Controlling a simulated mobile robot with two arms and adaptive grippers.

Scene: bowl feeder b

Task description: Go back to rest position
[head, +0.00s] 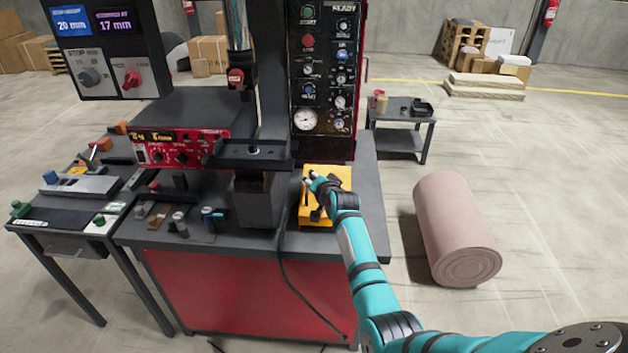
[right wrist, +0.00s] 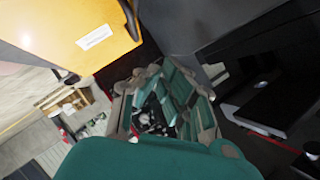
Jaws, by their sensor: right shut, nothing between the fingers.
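My right arm comes in from the lower right of the head view. My right gripper (head: 311,179) is over the yellow box (head: 340,175) on the right side of the workbench, close to the machine's black column. It is shut and empty. In the right wrist view the gripper (right wrist: 165,105) fills the middle, and the yellow box (right wrist: 75,35) shows at the upper left with a white label. I cannot tell whether the gripper touches the box. My arm hides part of the box in the head view. My left gripper is not in view.
The machine's control panel (head: 322,80) stands behind the box. A small table (head: 405,125) is behind.

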